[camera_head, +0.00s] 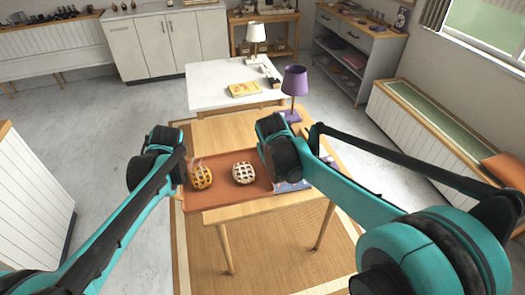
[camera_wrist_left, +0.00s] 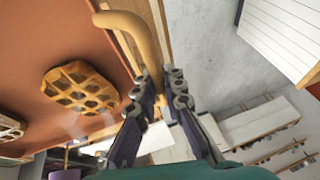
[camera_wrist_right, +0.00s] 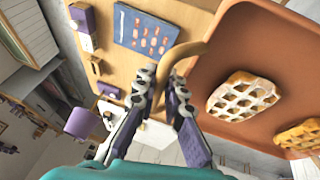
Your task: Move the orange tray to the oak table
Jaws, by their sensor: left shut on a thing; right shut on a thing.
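The orange tray (camera_head: 218,187) carries two lattice-topped waffle-like pastries, one golden (camera_head: 202,177) and one paler (camera_head: 244,173). It lies over the front left part of the light wood table (camera_head: 215,130); I cannot tell whether it rests on the top or hovers just above. My left gripper (camera_wrist_left: 160,88) is shut on the tray's curved wooden handle (camera_wrist_left: 132,28) at the left end. My right gripper (camera_wrist_right: 163,85) is shut on the matching handle (camera_wrist_right: 190,52) at the right end. In the head view my arms hide both fingertips.
A purple lamp (camera_head: 294,82) stands at the table's back right. A blue printed book or board (camera_wrist_right: 145,30) lies on the table beside the tray's right end. A white table (camera_head: 205,84) with a white lamp (camera_head: 256,36) and yellow book (camera_head: 244,89) stands behind. Grey floor is clear at left.

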